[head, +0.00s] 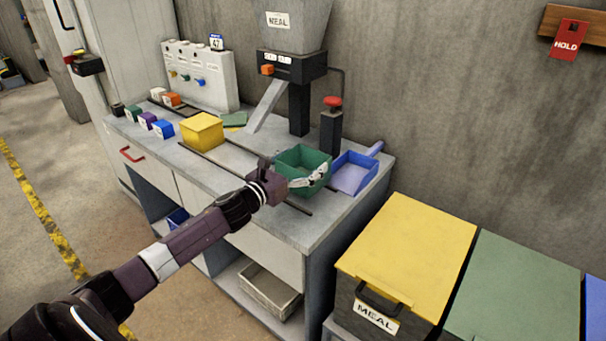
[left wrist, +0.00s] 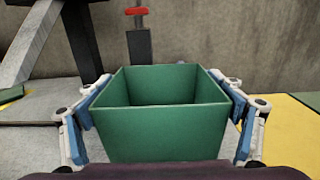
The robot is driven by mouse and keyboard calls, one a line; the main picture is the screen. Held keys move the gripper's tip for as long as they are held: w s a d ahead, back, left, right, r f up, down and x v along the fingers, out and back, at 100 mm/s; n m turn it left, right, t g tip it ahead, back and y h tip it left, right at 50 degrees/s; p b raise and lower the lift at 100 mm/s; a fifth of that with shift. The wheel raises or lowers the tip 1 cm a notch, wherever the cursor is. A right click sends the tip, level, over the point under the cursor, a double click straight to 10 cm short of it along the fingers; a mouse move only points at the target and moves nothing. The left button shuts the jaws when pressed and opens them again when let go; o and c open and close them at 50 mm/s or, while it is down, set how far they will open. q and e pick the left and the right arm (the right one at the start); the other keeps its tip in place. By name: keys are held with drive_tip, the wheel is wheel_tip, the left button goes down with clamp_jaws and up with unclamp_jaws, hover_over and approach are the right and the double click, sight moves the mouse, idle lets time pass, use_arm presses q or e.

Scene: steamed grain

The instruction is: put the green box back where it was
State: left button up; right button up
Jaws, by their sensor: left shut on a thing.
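The green box (head: 302,159) is an open-topped bin at the right part of the grey counter in the head view. In the left wrist view the green box (left wrist: 160,125) is upright, with its open top facing up. My left gripper (head: 308,178) is shut on it, with one finger on each side wall in the wrist view. I cannot tell whether its bottom touches the counter. A flat green patch (head: 234,119) lies on the counter beside the yellow box (head: 202,131). My right gripper is not in view.
Small coloured blocks (head: 148,120) line the counter's left. A yellow-lidded meal bin (head: 408,250) stands at front right. Dark rails run along the counter.

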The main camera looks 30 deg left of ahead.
sight(315, 164)
use_arm(q)
drive_tip(key=shift+f, duration=1.95)
drive_tip(key=o, duration=2)
drive_tip(key=shift+s, duration=0.1)
drive_tip(key=s, duration=0.3)
drive_tip(key=s+b, duration=0.1)
drive_tip(key=s, duration=0.6)
drive_tip(key=shift+s+a+f, duration=0.1)
drive_tip(key=shift+s+a, duration=0.1)
drive_tip(key=shift+a, duration=0.2)
drive_tip(key=shift+s, duration=0.7)
